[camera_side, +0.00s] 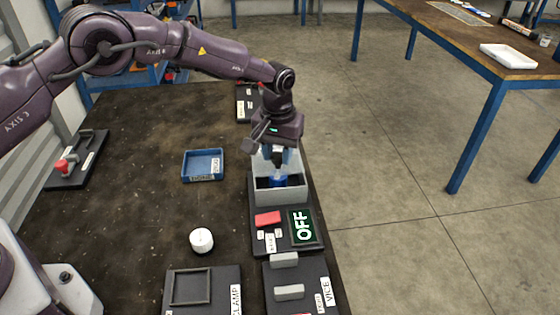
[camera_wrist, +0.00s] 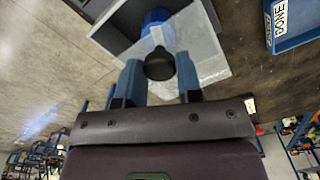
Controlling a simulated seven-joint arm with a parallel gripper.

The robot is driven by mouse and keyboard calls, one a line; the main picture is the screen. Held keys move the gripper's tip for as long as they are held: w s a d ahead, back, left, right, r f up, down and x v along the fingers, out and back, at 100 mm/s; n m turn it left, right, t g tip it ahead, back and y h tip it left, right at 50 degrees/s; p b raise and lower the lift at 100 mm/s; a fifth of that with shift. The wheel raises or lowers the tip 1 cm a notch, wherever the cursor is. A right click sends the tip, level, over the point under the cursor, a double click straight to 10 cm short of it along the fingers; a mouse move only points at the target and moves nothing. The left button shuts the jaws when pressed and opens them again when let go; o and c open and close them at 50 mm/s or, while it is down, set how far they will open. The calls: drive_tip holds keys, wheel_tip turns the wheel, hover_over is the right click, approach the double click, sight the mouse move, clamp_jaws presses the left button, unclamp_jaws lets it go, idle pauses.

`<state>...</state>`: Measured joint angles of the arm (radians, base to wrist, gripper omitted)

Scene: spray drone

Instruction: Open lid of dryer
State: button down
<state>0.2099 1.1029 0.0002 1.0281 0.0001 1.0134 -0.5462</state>
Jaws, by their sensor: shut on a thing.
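The dryer (camera_side: 280,196) is a grey open-topped box on a dark base, near the right edge of the dark table. A display reading OFF (camera_side: 302,227) and a red button (camera_side: 267,219) sit in front of it. A blue object (camera_side: 278,181) is inside the box and also shows in the wrist view (camera_wrist: 156,17). My gripper (camera_side: 279,158) is above the box. In the wrist view my gripper's blue fingers (camera_wrist: 160,72) are shut on a black knob (camera_wrist: 159,64). A pale, see-through lid (camera_wrist: 208,55) shows around the knob; its exact height over the box is hard to tell.
A blue tray labelled DONE (camera_side: 203,165) lies left of the dryer. A white round piece (camera_side: 201,240) stands on the table. A clamp fixture (camera_side: 205,290) and a vice (camera_side: 289,291) are at the front. The table's middle left is clear.

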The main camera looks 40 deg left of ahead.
drive_tip(key=w+a, duration=0.4)
drive_tip(key=w, duration=0.1)
drive_tip(key=shift+a, duration=0.35)
drive_tip(key=c, duration=0.8)
unclamp_jaws()
drive_tip(key=shift+s, duration=0.1)
wheel_tip(320, 180, up, 13)
